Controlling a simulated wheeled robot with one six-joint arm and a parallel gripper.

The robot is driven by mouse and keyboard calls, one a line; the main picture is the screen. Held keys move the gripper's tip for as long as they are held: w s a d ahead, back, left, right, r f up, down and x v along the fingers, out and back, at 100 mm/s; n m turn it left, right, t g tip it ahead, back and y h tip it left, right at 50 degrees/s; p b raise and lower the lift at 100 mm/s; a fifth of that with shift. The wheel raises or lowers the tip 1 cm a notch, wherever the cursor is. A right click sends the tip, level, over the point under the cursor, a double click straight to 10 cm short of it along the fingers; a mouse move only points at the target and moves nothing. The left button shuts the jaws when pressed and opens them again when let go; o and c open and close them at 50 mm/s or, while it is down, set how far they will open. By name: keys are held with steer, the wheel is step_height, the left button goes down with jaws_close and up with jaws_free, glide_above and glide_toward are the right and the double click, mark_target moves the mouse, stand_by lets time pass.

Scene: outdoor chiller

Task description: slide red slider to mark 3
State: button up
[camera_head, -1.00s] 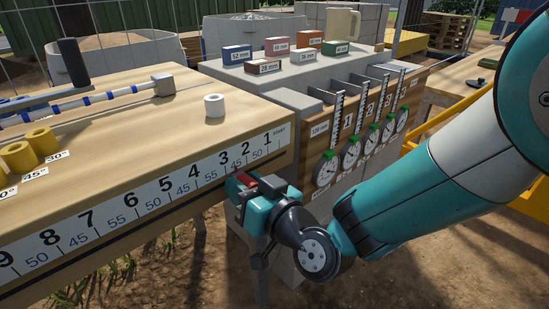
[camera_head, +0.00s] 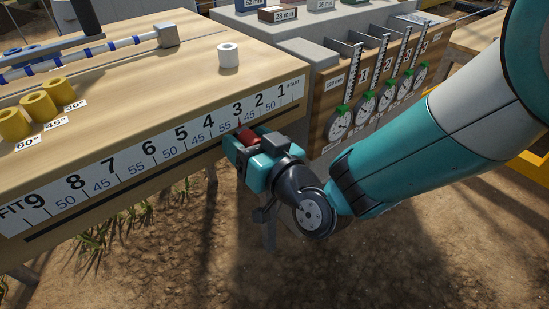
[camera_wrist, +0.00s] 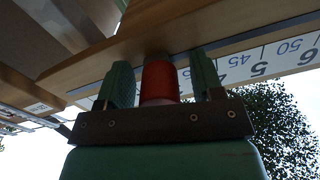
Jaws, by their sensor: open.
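The red slider (camera_head: 249,136) sits at the slot along the bench's front edge, just below the number 3 on the printed scale (camera_head: 157,152). My gripper (camera_head: 248,144) is at the slider, with one finger on each side of it. In the wrist view the red slider (camera_wrist: 160,82) stands upright between the two green fingers of my gripper (camera_wrist: 163,82). A narrow gap shows on each side, so the fingers are open around it. The slider's exact spot against the mark is partly hidden by the gripper in the head view.
On the bench are a white ring (camera_head: 229,56), yellow rings (camera_head: 38,106) and a striped rod (camera_head: 85,57). To the right stands a panel with several dial gauges (camera_head: 340,123). Bare ground (camera_head: 150,250) lies in front of the bench.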

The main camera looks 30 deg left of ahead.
steer(key=shift+s+d+f+b, duration=0.2)
steer(key=shift+d+b, duration=0.35)
steer(key=shift+b, duration=0.5)
steer(key=b+v, duration=1.6)
steer(key=shift+s+b, duration=0.15)
steer(key=shift+b, duration=0.2)
steer(key=shift+d+r, duration=0.1)
steer(key=shift+r, duration=0.05)
steer(key=s+d+r+m+g+h+p, duration=0.1)
steer(key=d+m+g+h+p, duration=0.15)
steer(key=d+h+p, duration=0.6)
steer(key=s+d+m+g+h+p, duration=0.1)
steer(key=d+m+g+h+p, duration=0.2)
steer(key=d, duration=1.1)
step_height(320, 180, up, 37)
steer(key=n+g+p, duration=0.1)
steer(key=p, duration=3.6)
steer(key=shift+s+r+h, duration=0.15)
steer(key=shift+s+h, duration=0.05)
steer(key=shift+h, duration=0.25)
